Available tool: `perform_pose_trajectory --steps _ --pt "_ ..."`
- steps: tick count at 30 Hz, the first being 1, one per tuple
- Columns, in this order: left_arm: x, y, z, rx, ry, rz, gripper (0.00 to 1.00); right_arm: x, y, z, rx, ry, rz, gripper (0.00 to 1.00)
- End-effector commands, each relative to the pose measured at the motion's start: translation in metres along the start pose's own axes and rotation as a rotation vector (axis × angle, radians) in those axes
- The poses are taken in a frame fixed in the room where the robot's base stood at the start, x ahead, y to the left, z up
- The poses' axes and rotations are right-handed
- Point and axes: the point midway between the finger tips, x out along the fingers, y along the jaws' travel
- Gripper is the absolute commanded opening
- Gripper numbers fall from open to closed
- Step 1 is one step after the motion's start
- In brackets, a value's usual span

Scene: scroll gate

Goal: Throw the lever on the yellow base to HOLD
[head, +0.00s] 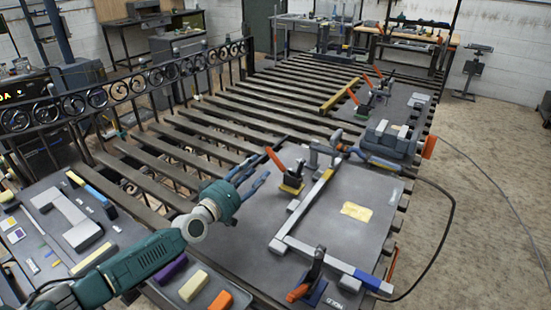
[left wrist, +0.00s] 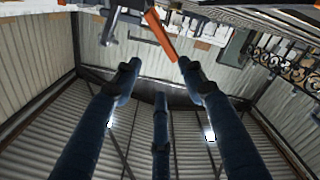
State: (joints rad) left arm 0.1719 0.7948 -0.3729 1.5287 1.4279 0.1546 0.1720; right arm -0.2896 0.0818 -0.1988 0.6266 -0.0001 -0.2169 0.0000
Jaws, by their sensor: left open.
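The lever on the yellow base (head: 291,188) stands near the back left corner of the grey plate. Its orange handle (head: 273,157) slants up and to the left. The orange handle also shows in the left wrist view (left wrist: 160,33), slanting beyond the fingertips. My left gripper (head: 253,174) is open, just left of this lever, with its fingers pointing toward it. In the left wrist view my open fingers (left wrist: 160,78) are spread with nothing between them. I cannot tell whether a finger touches the handle. Any marking by the yellow base is too small to read.
A second lever with a blue base (head: 312,288) stands at the plate's front edge, its orange grip low. An L-shaped grey frame (head: 312,199) lies on the grey plate (head: 357,234), with a yellow label (head: 357,211). More orange-handled levers (head: 367,92) stand farther back.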

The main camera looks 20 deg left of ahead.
Motion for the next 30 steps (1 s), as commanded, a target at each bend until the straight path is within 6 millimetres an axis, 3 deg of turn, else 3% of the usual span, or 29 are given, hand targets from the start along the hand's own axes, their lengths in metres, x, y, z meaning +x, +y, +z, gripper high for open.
perform_pose_trajectory --steps 3,8,21,30 --pt "0.0 -0.01 0.009 0.0 0.0 0.0 0.42 0.013 -0.002 0.009 0.0 -0.01 -0.001 0.4" --pt "0.007 -0.011 0.01 0.0 0.002 0.0 0.42 0.016 -0.003 0.017 0.0 -0.022 -0.003 0.4" --pt "0.079 -0.011 0.01 0.001 0.003 0.002 0.42 0.04 -0.005 0.023 -0.001 -0.027 -0.005 0.4" --pt "0.106 -0.01 0.01 0.001 0.0 0.001 0.42 0.053 -0.007 0.02 0.0 -0.021 -0.007 0.4"
